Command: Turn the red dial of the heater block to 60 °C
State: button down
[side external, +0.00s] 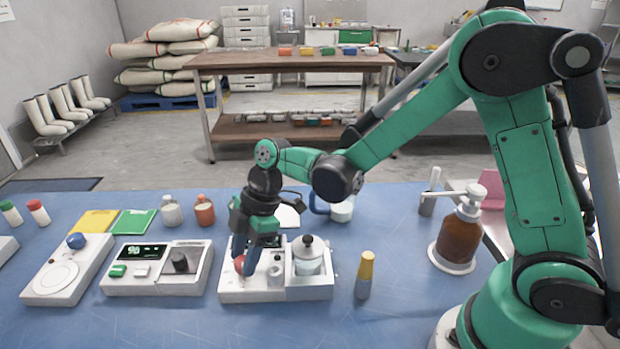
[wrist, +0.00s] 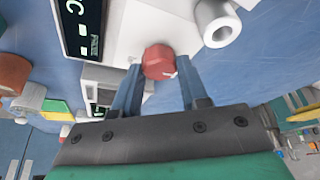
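The heater block (side external: 262,290) is a white unit on the blue table in the side view. Its red dial (side external: 239,265) is at its left part, partly hidden by my fingers. In the wrist view the red dial (wrist: 158,62) is faceted, with a small white mark at its lower right edge. My gripper (side external: 245,266) points down at the dial. In the wrist view the fingertips (wrist: 159,70) flank the dial left and right, very close to it; contact cannot be told. A dark display (wrist: 82,28) shows a "C"; its number is out of frame.
A lidded glass vessel (side external: 308,256) and a small white cylinder (side external: 276,276) stand right of the dial. A yellow-topped tube (side external: 365,275) and brown pump bottle (side external: 459,237) stand right. The front table strip is clear.

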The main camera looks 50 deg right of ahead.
jog(key=shift+m, duration=0.4)
jog(key=m+t, duration=0.1)
jog(key=m, duration=0.2)
jog(key=m+t+h, duration=0.1)
jog(key=m, duration=0.1)
jog(key=shift+s+a+m, duration=0.1)
jog(key=shift+s+m, duration=0.05)
jog(key=shift+m, duration=0.25)
jog(key=m+t+h, duration=0.1)
jog(key=m, duration=0.2)
jog(key=m+h, duration=0.1)
jog(key=m, duration=0.3)
jog(key=shift+a+t+h, duration=0.15)
jog(key=shift+t+h, duration=0.25)
jog(key=m+h, duration=0.1)
jog(key=m, duration=0.2)
jog(key=m+h, duration=0.1)
jog(key=m, duration=0.2)
jog(key=shift+a+m+h, duration=0.15)
jog(key=shift+m+h, duration=0.15)
jog(key=m+g+h, duration=0.1)
jog(key=m, duration=0.2)
jog(key=m+g, duration=0.1)
jog(key=m, duration=0.2)
jog(key=shift+m+h, duration=0.4)
jog(key=shift+c, duration=2.3)
grip_release()
